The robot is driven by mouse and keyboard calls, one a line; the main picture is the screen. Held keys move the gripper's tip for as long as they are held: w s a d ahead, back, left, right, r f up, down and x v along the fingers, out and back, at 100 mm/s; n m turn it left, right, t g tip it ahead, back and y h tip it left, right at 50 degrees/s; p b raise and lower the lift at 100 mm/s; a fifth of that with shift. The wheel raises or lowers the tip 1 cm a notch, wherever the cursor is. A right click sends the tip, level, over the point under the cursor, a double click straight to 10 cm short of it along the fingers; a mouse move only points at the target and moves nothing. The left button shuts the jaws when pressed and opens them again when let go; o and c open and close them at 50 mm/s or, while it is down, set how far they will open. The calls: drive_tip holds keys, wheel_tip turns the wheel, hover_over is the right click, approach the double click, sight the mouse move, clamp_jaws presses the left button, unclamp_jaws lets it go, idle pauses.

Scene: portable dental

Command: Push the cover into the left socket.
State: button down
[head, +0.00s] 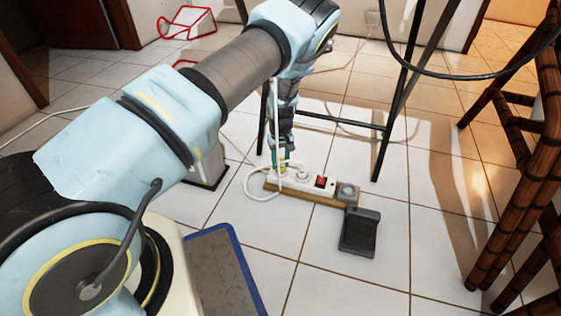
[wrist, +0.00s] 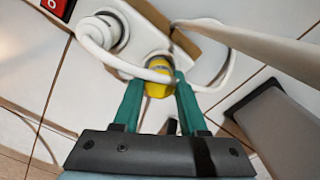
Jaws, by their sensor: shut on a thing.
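The white power strip (head: 290,187) lies on a wooden board on the tiled floor, with a red switch (head: 321,182) towards its right. My gripper (head: 282,164) is at the strip's left end, pointing down. In the wrist view my gripper (wrist: 158,82) has its teal fingers shut on the yellow cover (wrist: 157,88), at the end of the strip (wrist: 145,38). The left socket is hidden by the cover and fingers. I cannot tell how deep the cover sits in it. A white plug (wrist: 102,32) occupies the neighbouring socket.
A white cable (head: 262,194) loops around the strip's left end and passes close to the cover. A dark grey block (head: 360,233) lies on the floor to the right. Black stand legs (head: 388,130) rise behind the strip. A bamboo frame (head: 520,170) stands at far right.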

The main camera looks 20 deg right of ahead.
sight(281, 160)
drive_tip(key=shift+f+b, duration=0.3)
drive_tip(key=shift+f, duration=0.3)
drive_tip(key=shift+c, duration=1.8)
unclamp_jaws()
drive_tip(key=shift+r, duration=0.1)
wheel_tip(281, 160, up, 11)
drive_tip(key=p, duration=0.4)
drive_tip(key=shift+p, duration=0.3)
drive_tip(key=shift+s, duration=0.1)
